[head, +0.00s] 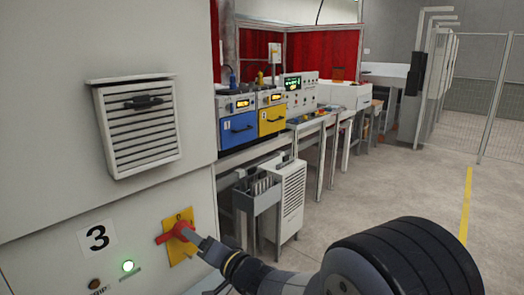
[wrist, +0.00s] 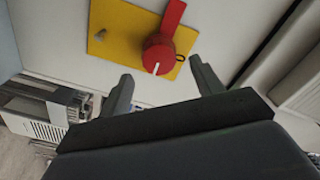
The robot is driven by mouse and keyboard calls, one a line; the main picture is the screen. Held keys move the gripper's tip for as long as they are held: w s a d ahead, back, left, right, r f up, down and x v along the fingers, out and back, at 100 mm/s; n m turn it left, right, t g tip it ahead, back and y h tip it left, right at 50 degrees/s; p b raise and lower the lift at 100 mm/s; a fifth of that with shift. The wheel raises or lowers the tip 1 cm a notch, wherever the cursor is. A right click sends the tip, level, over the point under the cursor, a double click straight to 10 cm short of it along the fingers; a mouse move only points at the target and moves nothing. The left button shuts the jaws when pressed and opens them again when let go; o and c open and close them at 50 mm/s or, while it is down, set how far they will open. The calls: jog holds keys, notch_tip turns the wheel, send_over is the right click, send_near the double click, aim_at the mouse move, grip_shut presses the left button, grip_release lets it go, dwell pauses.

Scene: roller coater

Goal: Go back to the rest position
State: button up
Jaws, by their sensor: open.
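My gripper (wrist: 158,84) is open in the wrist view. Its two fingers point at a red rotary switch (wrist: 158,54) on a yellow plate (wrist: 119,31), and nothing is between the fingertips. In the head view my gripper (head: 196,236) is at the lower middle, close to the red switch (head: 178,231) on the yellow plate (head: 179,252). I cannot tell from the pictures whether a fingertip touches the switch.
Blue (head: 238,130) and yellow (head: 271,119) units stand behind. Open floor (head: 390,185) lies right, before a mesh fence (head: 470,95).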

jog(key=p+x, duration=0.1)
jog(key=x, duration=0.3)
jog(key=shift+w+a, duration=0.2)
jog(key=shift+a, duration=0.15)
jog(key=shift+w+f+n+b, duration=0.1)
jog(key=shift+f+n+b, duration=0.05)
jog(key=shift+n+b, duration=0.65)
jog(key=shift+n, duration=0.5)
jog(key=n+b, duration=0.2)
jog(key=n, duration=0.1)
jog(key=shift+n, duration=0.3)
jog(key=n+b, duration=0.4)
jog(key=n, duration=0.2)
jog(key=shift+a, duration=0.1)
jog(key=v, duration=0.8)
jog(key=shift+s+r+b, duration=0.2)
jog(key=shift+s+b, duration=0.1)
jog(key=shift+b, duration=0.15)
